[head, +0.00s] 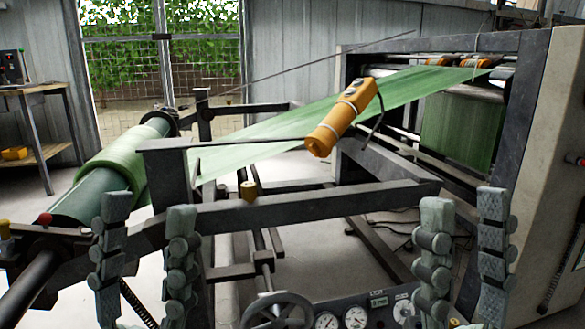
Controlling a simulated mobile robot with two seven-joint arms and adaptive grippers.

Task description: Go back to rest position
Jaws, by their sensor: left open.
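My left gripper (148,207) is at the lower left of the head view. Its two grey, padded fingers point upward and stand apart with nothing between them. My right gripper (465,202) is at the lower right, in a similar upright pose. Its fingers are also apart and empty. Both grippers appear in front of the dark machine frame (310,203). I cannot tell whether either touches it. My wrists are cut off by the bottom edge.
A green roll (112,165) feeds a green web (265,140) into the large machine (545,130) at right. A yellow pendant (342,118) hangs over the web. A handwheel (278,312) and gauges (355,317) sit low between my grippers. A workbench (42,90) stands far left.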

